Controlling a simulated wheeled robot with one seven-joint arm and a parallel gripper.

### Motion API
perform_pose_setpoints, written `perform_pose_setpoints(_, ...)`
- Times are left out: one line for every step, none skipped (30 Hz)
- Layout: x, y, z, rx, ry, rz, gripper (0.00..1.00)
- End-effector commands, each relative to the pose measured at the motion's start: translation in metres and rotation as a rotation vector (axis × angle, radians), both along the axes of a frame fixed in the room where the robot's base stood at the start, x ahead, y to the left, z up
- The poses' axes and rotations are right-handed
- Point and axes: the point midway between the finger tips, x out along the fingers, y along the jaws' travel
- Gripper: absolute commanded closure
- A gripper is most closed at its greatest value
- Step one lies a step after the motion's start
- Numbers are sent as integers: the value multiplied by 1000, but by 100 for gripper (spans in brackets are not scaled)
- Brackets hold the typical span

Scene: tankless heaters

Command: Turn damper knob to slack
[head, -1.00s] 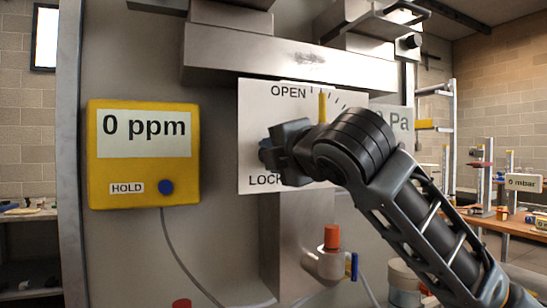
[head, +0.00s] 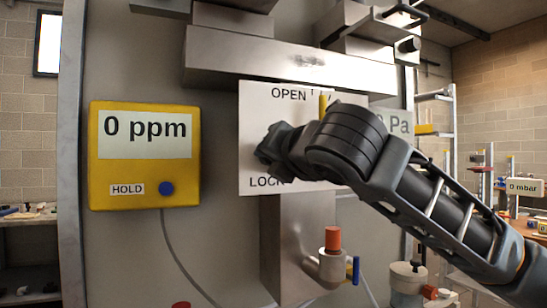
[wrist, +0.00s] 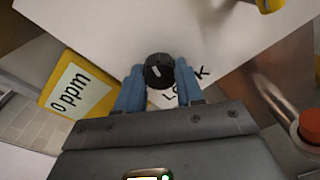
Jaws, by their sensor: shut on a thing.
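The black knob (wrist: 159,71) with a pale pointer mark sits on the white plate (head: 252,125), close to the word LOCK. It is between the two blue fingers of my gripper (wrist: 159,88), which are shut on it. In the head view my gripper (head: 268,153) is against the lower left of the plate and hides the knob. The plate reads OPEN at the top and LOCK at the bottom; my arm covers much of its scale. A yellow lever (head: 323,105) stands upright near the scale and also shows in the wrist view (wrist: 270,5).
A yellow meter (head: 145,180) reading 0 ppm hangs left of the plate. A metal duct (head: 285,58) crosses above. A valve with a red cap (head: 333,239) and blue handle is below. A Pa display (head: 402,123) is partly hidden behind my arm.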

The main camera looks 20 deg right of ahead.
Motion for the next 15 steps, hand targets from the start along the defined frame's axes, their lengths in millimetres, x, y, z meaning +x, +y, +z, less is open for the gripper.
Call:
perform_pose_setpoints(0, 1, -3, -12, 7, 1, 94)
perform_pose_setpoints(0, 1, -3, -17, 7, 1, 94)
perform_pose_setpoints(0, 1, -3, -24, 7, 1, 94)
perform_pose_setpoints(0, 1, -3, -28, 7, 1, 94)
perform_pose_setpoints(0, 1, -3, -31, 7, 1, 94)
perform_pose_setpoints(0, 1, -3, -35, 7, 1, 94)
perform_pose_setpoints(0, 1, -3, -37, 7, 1, 94)
perform_pose_setpoints(0, 1, -3, -38, 7, 1, 94)
perform_pose_setpoints(0, 1, -4, -39, 7, 1, 94)
perform_pose_setpoints(0, 1, -4, -39, 7, 1, 94)
perform_pose_setpoints(0, 1, -4, -40, 8, 1, 94)
perform_pose_setpoints(0, 1, -4, -39, 8, 1, 94)
perform_pose_setpoints(0, 1, -4, -39, 8, 1, 94)
perform_pose_setpoints(0, 1, -4, -39, 8, 1, 94)
perform_pose_setpoints(0, 1, -4, -39, 8, 1, 94)
